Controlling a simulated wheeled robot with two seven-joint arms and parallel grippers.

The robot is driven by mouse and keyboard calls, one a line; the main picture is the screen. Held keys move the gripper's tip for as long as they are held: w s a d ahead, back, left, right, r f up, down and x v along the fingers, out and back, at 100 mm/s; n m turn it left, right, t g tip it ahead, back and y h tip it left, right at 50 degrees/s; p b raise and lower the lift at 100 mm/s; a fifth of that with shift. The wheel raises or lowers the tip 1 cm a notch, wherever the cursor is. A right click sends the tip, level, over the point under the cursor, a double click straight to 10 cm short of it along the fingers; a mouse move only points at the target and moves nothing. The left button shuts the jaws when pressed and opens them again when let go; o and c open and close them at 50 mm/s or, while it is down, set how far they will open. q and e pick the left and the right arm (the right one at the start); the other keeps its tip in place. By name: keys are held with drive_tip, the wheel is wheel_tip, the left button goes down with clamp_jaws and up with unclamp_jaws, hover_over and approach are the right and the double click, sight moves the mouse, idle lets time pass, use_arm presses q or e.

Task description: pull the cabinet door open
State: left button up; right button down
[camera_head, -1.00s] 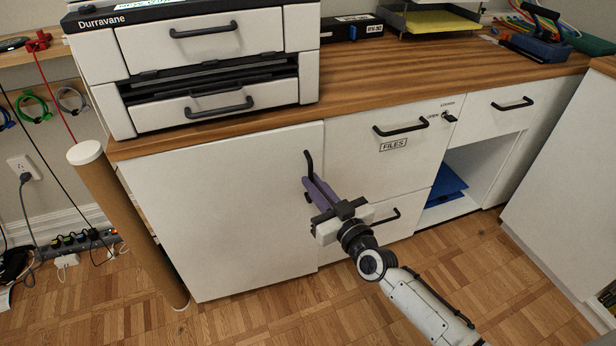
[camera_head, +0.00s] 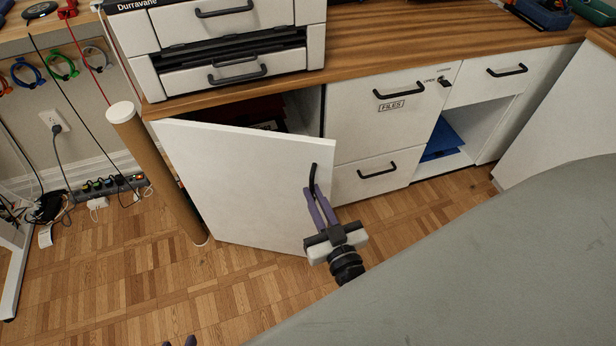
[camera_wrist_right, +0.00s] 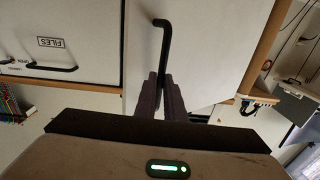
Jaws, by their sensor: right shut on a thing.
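The white cabinet door (camera_head: 245,185) stands partly open, its right edge swung out from the cabinet and its hinge side at the left. Its black vertical handle (camera_head: 312,180) is near the right edge. My right gripper (camera_head: 317,200) is shut on the handle, with purple fingers on either side of its lower part. The right wrist view also shows the handle (camera_wrist_right: 163,45) between the fingers (camera_wrist_right: 160,95). Inside the dark opening, something dark red (camera_head: 245,112) shows above the door. Of my left gripper, only small dark tips (camera_head: 180,342) seem to show at the bottom edge.
A cardboard tube (camera_head: 160,175) with a white cap stands close to the door's hinge side. The FILES drawer (camera_head: 390,125) and a lower drawer (camera_head: 365,178) are shut at the right. A large grey surface covers the lower right. The parquet floor (camera_head: 130,265) before the door is clear.

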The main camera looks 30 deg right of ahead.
drive_tip(key=shift+a+r, duration=0.15)
drive_tip(key=shift+a, duration=0.8)
drive_tip(key=c, duration=1.8)
unclamp_jaws()
drive_tip(key=shift+a, duration=0.1)
drive_tip(key=shift+c, duration=0.2)
drive_tip(key=shift+d, duration=0.2)
drive_tip(key=shift+s+d, duration=0.1)
